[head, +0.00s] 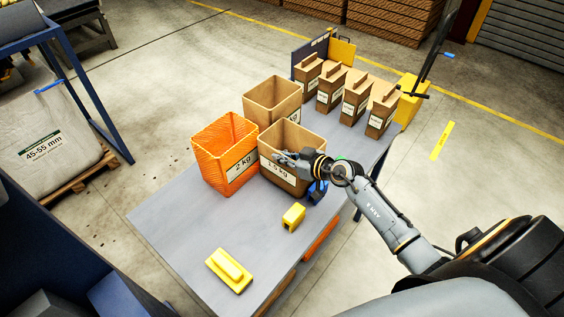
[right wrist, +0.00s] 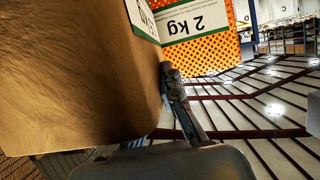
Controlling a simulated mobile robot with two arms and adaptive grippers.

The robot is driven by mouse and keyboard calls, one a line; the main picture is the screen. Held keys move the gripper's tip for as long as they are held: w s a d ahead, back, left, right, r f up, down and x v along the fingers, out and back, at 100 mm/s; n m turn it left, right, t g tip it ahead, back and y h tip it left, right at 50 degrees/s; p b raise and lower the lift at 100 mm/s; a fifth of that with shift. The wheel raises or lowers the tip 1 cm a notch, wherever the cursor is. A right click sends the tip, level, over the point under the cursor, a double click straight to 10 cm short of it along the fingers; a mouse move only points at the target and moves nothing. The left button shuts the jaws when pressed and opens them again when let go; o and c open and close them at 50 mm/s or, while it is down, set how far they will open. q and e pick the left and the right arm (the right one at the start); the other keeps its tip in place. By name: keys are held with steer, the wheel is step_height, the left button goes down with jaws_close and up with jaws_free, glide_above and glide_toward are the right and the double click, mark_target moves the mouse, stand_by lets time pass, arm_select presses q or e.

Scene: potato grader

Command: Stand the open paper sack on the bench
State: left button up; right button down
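An open brown paper sack (head: 283,174) with a white "1.5 kg" label stands upright on or just above the grey bench (head: 178,222). I cannot tell whether its base touches the bench. My right gripper (head: 287,157) is at the sack's near side, its fingers over the front near the label. In the right wrist view the brown paper (right wrist: 70,75) fills the left side, with a gripper finger (right wrist: 180,100) close against its edge. The other finger is hidden, so its grip is unclear. A second open paper sack (head: 270,95) stands behind. My left gripper is out of view.
An orange mesh "2 kg" bag (head: 218,150) stands directly left of the sack. A yellow block (head: 293,216) and a yellow handled tool (head: 229,269) lie on the front of the bench. Several closed paper bags (head: 329,92) line the back right. The bench's left front is clear.

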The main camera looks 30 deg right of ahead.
steer(key=shift+w+f, duration=0.1)
steer(key=shift+f, duration=0.75)
steer(key=c, duration=1.5)
jaws_free()
steer(key=shift+f, duration=0.1)
steer(key=v, duration=1.2)
